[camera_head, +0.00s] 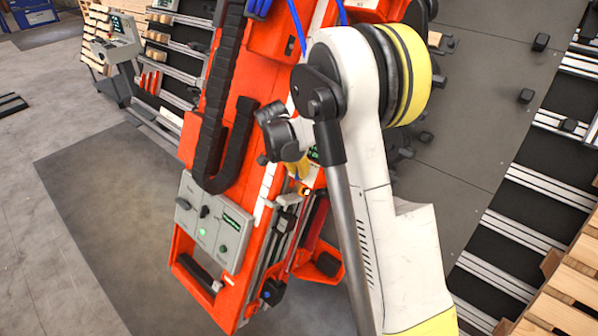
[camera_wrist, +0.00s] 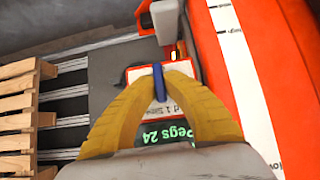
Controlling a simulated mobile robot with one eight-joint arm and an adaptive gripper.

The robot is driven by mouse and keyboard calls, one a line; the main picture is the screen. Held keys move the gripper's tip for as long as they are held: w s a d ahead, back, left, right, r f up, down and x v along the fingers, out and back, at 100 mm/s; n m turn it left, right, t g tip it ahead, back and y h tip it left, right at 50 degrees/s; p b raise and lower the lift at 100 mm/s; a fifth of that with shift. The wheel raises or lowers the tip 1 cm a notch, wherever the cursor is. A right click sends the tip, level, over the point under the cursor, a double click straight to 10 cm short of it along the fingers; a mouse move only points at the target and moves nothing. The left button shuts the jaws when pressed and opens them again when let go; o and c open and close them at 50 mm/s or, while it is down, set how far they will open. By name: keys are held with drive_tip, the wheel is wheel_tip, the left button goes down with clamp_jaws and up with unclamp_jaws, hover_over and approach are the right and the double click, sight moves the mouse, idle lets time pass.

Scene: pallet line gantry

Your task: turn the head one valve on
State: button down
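In the wrist view a narrow blue handle (camera_wrist: 159,83), which looks like the head one valve, stands in front of a white label plate with partly covered, upside-down text. The yellow fingers of my gripper (camera_wrist: 160,77) arch in from both sides, and their tips appear to touch the handle. In the head view my gripper (camera_head: 299,170) is small and sits at the orange machine, partly behind my arm. The blue handle cannot be made out there. Whether the valve is on or off cannot be told.
A green display (camera_wrist: 170,134) reading "Pegs 24" lies under the fingers. The orange machine (camera_head: 222,120) carries a grey control panel (camera_head: 213,222) with a lit green button. Wooden pallets (camera_head: 560,300) stand at the right. Open floor (camera_head: 60,250) lies at the left.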

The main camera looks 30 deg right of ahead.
idle(0.3)
drive_tip(key=n+g, duration=0.1)
drive_tip(key=n+g+h+b, duration=0.1)
drive_tip(key=shift+w+a+f+n, duration=0.1)
drive_tip(key=shift+w+n, duration=0.05)
drive_tip(key=shift+n, duration=0.15)
drive_tip(key=n+g+h+b, duration=0.1)
drive_tip(key=n+g+h, duration=0.1)
drive_tip(key=n, duration=0.1)
drive_tip(key=shift+f+g+b, duration=0.15)
drive_tip(key=shift+g+b, duration=0.15)
drive_tip(key=n+g+h+b, duration=0.2)
drive_tip(key=n, duration=0.2)
drive_tip(key=shift+w+a+f+h+b, duration=0.1)
drive_tip(key=shift+h+b, duration=0.2)
drive_tip(key=shift+h, duration=0.1)
drive_tip(key=shift+n+h+b, duration=1)
drive_tip(key=shift+n+h, duration=0.3)
drive_tip(key=shift+n, duration=0.4)
drive_tip(key=c, duration=1.5)
unclamp_jaws()
